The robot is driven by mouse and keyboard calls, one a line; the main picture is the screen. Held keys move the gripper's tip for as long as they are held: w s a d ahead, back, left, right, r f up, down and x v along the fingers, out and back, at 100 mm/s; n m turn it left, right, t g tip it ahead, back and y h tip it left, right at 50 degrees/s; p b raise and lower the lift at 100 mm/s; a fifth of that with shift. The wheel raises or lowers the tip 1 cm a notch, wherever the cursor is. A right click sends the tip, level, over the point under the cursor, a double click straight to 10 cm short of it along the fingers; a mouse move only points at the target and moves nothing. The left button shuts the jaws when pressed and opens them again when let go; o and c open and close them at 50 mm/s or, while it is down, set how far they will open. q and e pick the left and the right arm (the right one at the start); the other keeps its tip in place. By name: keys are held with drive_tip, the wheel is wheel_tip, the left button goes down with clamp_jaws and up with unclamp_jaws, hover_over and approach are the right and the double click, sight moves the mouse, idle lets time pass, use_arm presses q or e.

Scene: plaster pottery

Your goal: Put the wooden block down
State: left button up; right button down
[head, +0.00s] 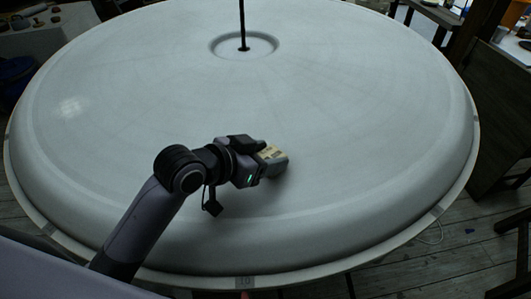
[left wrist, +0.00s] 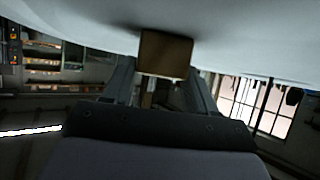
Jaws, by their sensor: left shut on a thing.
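The wooden block (left wrist: 165,54) is brown and squarish in the left wrist view, held between the two fingers of my left gripper (left wrist: 160,80). In the head view my left gripper (head: 270,160) reaches in from the left over the big round plaster form (head: 340,110). A pale tan part of the block (head: 269,152) shows between the fingers there. The block is close to the white plaster surface, with a dark shadow beside it; I cannot tell whether it touches. Most of the block is hidden by the fingers in the head view. My right gripper is not in view.
A thin dark rod (head: 242,25) stands in the round recess at the plaster form's centre. A dark wooden cabinet (head: 505,125) stands at the right, beside the form's rim. The plaster around my gripper is bare. Plank floor (head: 455,255) shows at lower right.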

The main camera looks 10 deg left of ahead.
use_arm(q)
drive_tip(key=o, duration=1.1)
drive_tip(key=shift+c, duration=0.2)
drive_tip(key=shift+s+a+r, duration=0.15)
drive_tip(key=shift+r, duration=0.05)
drive_tip(key=v, duration=1.1)
drive_tip(key=shift+s+r, duration=0.15)
drive_tip(key=shift+s, duration=0.05)
drive_tip(key=shift+a, duration=0.1)
